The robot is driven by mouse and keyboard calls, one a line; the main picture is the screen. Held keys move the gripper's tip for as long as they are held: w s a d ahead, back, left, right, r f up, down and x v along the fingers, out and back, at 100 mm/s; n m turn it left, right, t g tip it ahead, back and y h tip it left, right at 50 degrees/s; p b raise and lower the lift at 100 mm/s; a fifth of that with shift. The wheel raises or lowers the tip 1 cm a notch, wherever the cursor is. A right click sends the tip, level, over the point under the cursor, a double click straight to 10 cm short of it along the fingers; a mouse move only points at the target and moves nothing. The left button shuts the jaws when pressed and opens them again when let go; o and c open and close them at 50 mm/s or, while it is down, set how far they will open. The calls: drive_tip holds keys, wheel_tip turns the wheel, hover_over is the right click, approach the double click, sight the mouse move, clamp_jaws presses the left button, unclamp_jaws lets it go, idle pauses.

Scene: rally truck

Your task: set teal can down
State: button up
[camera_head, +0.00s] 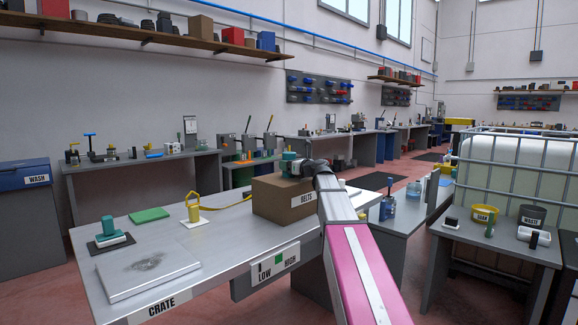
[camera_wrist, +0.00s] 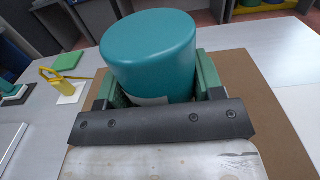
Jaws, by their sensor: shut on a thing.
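The teal can (camera_wrist: 150,50) is a smooth cylinder, held between the green-padded fingers of my gripper (camera_wrist: 158,88) in the wrist view. In the head view the teal can (camera_head: 289,160) is small and partly hidden by my gripper (camera_head: 297,168). My gripper is shut on it, just over the brown box labelled BELTS (camera_head: 285,205). The box top (camera_wrist: 268,120) spreads below and around the can in the wrist view. I cannot tell whether the can's base touches the box, because the gripper hides it.
The box stands on a grey bench (camera_head: 228,232). A yellow item with a strap (camera_head: 194,212), a green pad (camera_head: 149,214), a teal-topped item (camera_head: 109,226) and a raised grey plate (camera_head: 147,268) occupy its left part. Bare bench lies between the plate and the box.

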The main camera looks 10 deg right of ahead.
drive_tip(key=shift+f, duration=0.1)
drive_tip(key=o, duration=1.1)
drive_tip(key=v, duration=1.2)
